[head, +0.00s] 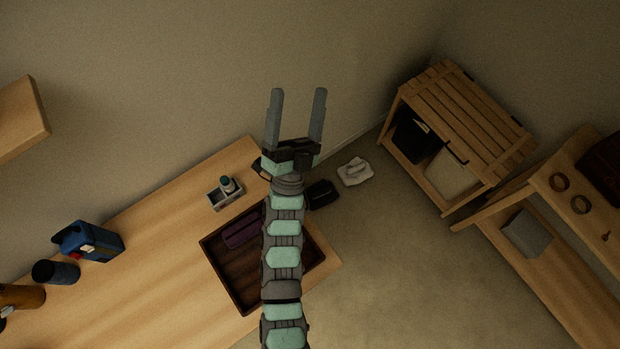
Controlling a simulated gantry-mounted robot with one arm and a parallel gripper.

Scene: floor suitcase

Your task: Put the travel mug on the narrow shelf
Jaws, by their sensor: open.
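A dark blue cylinder (56,272) with a blackish end, which looks like the travel mug, is on the long wooden counter at the lower left. A wooden wall shelf (20,118) juts in at the upper left edge, partly out of frame; I cannot tell for sure that it is the narrow shelf. My gripper (298,95) is open and empty, its two grey fingers apart and pointing toward the top of the picture. It is far to the right of the cylinder and the wall shelf. My arm hides part of the counter's right end.
A blue container (88,241) and an orange-brown object (22,297) flank the cylinder. A grey caddy (225,195) with a small bottle and a dark tray (218,268) with a purple item sit on the counter (150,290). A slatted crate (465,115) and wooden bench (570,270) stand right.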

